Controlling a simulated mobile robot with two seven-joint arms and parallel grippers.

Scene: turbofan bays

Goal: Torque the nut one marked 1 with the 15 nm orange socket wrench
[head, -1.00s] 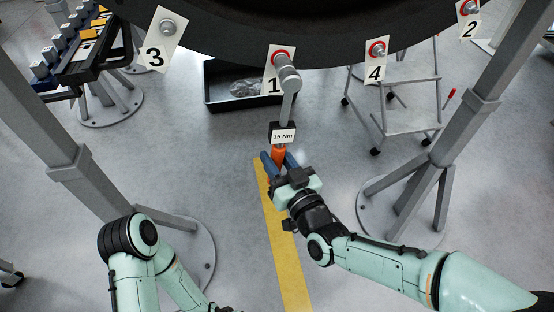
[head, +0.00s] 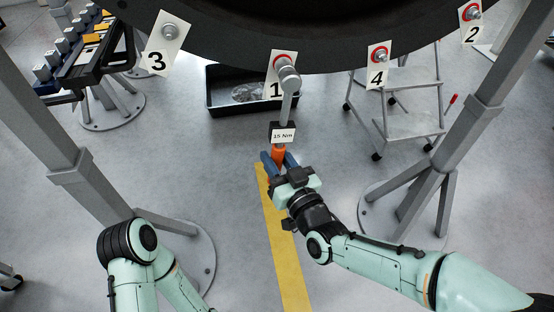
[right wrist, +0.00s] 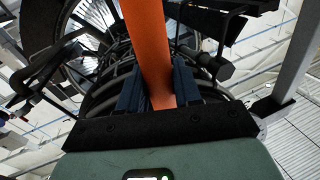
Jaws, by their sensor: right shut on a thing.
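The orange socket wrench (head: 279,152) carries a "15 Nm" label (head: 283,135). My right gripper (head: 279,161) is shut on its orange handle, which also shows between the fingers in the right wrist view (right wrist: 150,45). The wrench's grey head (head: 288,78) is at the plate marked 1 (head: 275,88), over the place of nut one. The head hides the nut, so I cannot tell whether it is fully seated. A red ring shows just above the head. My left arm is at the lower left, and its gripper is out of the frame.
Plates marked 3 (head: 157,62), 4 (head: 376,77) and 2 (head: 471,34) with nuts line the dark engine rim (head: 230,38). Grey stand posts rise left (head: 75,175) and right (head: 478,110). A black bin (head: 216,102) and a step cart (head: 412,122) stand behind.

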